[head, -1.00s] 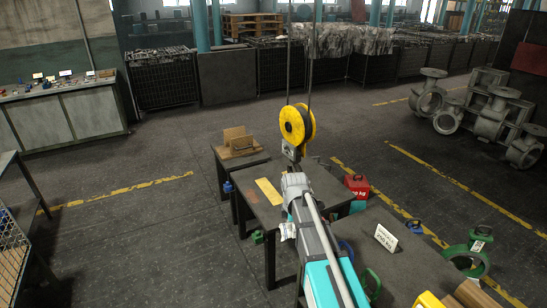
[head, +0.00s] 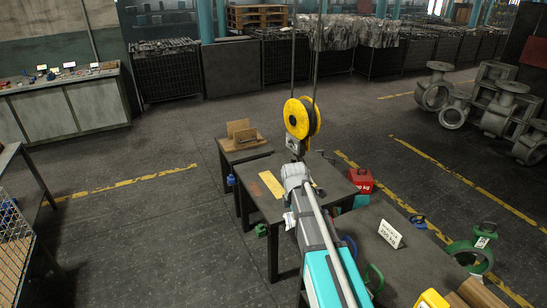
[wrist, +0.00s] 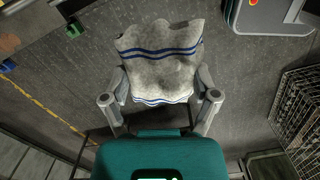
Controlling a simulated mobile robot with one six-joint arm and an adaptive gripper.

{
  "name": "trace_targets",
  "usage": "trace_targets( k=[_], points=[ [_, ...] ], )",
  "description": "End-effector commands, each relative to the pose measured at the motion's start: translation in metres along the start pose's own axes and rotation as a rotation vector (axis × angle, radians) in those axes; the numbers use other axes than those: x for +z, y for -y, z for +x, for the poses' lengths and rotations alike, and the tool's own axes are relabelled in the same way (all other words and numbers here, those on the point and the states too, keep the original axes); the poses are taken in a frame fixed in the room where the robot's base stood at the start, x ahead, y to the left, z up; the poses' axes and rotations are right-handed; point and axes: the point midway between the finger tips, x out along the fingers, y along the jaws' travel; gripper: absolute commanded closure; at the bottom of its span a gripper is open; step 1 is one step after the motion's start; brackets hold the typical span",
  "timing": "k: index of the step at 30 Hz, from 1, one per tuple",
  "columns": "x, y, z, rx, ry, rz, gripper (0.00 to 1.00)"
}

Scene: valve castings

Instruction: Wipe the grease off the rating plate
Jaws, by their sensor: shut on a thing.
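My gripper (wrist: 161,98) is shut on a pale grey cloth with blue stripes (wrist: 160,60). The cloth hangs spread between and beyond the two fingers, with the floor behind it in the wrist view. In the head view my arm runs up from the bottom and hides part of the middle table (head: 262,206); a small whitish patch beside the arm may be the cloth. A yellow flat piece (head: 271,184) lies on that table, with a brownish patch beside it. I cannot tell for sure which thing is the rating plate, and no grease can be made out.
A yellow pulley block (head: 301,118) hangs on lines above the table. A red weight (head: 361,180) stands by the table's right side. A sign (head: 391,233) and green shackles stand on the right bench. A mesh crate (wrist: 300,110) is at the wrist view's right.

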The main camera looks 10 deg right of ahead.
Motion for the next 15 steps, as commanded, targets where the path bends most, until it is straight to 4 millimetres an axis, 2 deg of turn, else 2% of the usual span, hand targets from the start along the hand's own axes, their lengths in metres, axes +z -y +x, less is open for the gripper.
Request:
trace_targets(
  k=[8, 15],
  points=[
    [0.010, -0.022, -0.008, 0.029, 0.250, -0.047, 0.61],
    [0.015, -0.043, -0.030, 0.073, 0.527, -0.086, 0.61]
  ],
)
